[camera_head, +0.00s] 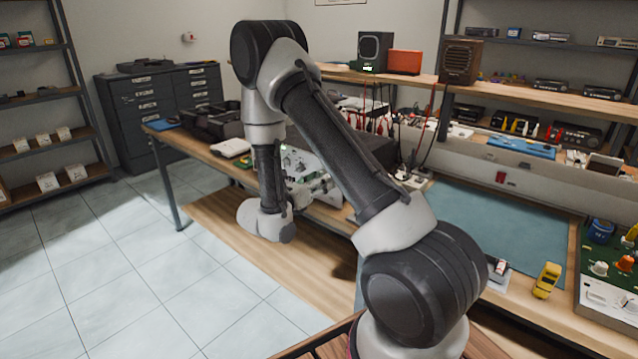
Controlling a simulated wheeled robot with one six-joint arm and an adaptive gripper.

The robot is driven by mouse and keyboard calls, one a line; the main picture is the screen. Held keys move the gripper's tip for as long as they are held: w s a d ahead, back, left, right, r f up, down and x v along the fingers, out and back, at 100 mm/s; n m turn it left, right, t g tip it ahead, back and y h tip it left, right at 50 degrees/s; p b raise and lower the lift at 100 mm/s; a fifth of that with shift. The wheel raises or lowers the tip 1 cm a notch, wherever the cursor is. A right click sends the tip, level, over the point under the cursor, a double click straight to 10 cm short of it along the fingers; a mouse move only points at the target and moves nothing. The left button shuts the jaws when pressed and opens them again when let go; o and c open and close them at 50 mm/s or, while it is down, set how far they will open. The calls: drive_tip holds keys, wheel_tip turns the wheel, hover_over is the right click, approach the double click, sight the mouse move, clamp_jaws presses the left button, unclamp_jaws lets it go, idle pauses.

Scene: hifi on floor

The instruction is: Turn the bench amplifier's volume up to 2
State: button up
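The bench amplifier appears to be the dark-topped box with a pale front panel (326,187) on the long bench, in the middle of the head view. My arm crosses in front of it and hides part of the panel. The volume knob and its setting cannot be made out. My arm's wrist is low in front of the bench, left of the panel. My gripper (297,200) shows only as a small dark part beside the wrist, close to the panel. I cannot tell whether it touches a knob, or whether its fingers are open or shut.
A teal mat (500,225) covers the bench at right, with a yellow tool (546,281) and a green board with knobs (612,265) near it. A white device (231,148) and a dark open case (208,120) lie left of the amplifier. The tiled floor (150,270) at left is clear.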

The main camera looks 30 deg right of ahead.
drive_tip(key=o, duration=1)
drive_tip(key=shift+a, duration=0.15)
drive_tip(key=v, duration=1.1)
drive_tip(key=shift+s+a, duration=0.15)
drive_tip(key=shift+a, duration=0.2)
